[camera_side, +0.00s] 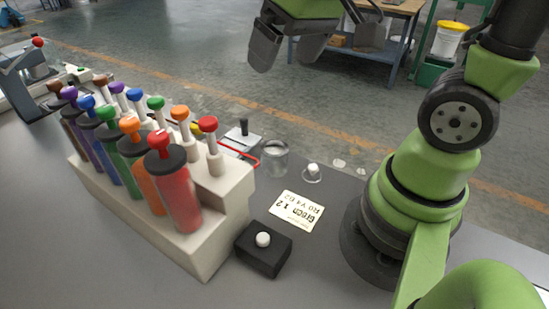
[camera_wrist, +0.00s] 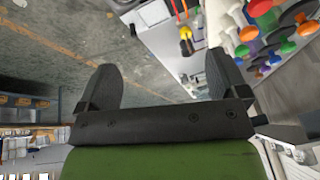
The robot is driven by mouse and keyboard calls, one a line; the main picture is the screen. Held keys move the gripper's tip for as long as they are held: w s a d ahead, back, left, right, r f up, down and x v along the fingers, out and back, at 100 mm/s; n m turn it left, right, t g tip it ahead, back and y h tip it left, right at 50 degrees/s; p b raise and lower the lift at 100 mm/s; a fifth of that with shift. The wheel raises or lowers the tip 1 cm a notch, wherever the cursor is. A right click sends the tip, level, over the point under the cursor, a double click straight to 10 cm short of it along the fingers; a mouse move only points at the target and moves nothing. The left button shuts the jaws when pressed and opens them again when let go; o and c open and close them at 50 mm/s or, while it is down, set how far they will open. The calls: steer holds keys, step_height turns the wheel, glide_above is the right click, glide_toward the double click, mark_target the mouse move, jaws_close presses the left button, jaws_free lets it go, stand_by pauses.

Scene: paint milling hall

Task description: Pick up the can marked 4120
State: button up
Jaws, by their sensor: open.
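My gripper (camera_side: 285,60) is at the top of the side view, raised well above the bench, with its two dark jaws apart. In the wrist view my gripper (camera_wrist: 161,66) is open, and nothing is between the jaws. I cannot make out a can marked 4120 in either view. A white bucket with a yellow lid (camera_side: 448,42) stands at the back right, on or by green shelving; no number on it is readable.
A pale rack (camera_side: 225,205) of coloured plunger tubes stands on the grey bench (camera_side: 105,235). Near it are a black box with a white knob (camera_side: 263,250), a printed card (camera_side: 296,211), a clear glass (camera_side: 274,158) and a small white-topped item (camera_side: 312,171). The bench's front left is clear.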

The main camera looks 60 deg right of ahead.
mark_target(275, 156)
steer(key=w+d+f+n+g, duration=0.1)
steer(key=w+f, duration=0.1)
steer(key=f, duration=0.4)
steer(key=w+d+f+g, duration=0.1)
steer(key=d+f+g, duration=0.1)
steer(key=f, duration=0.5)
steer(key=w+d+f+n+g, duration=0.1)
steer(key=w+d+f, duration=0.1)
steer(key=f, duration=0.5)
steer(key=shift+w+n+h, duration=0.3)
steer(key=shift+s+f, duration=0.1)
steer(key=shift+f, duration=2.75)
steer(key=c, duration=1.1)
steer(key=shift+r, duration=0.1)
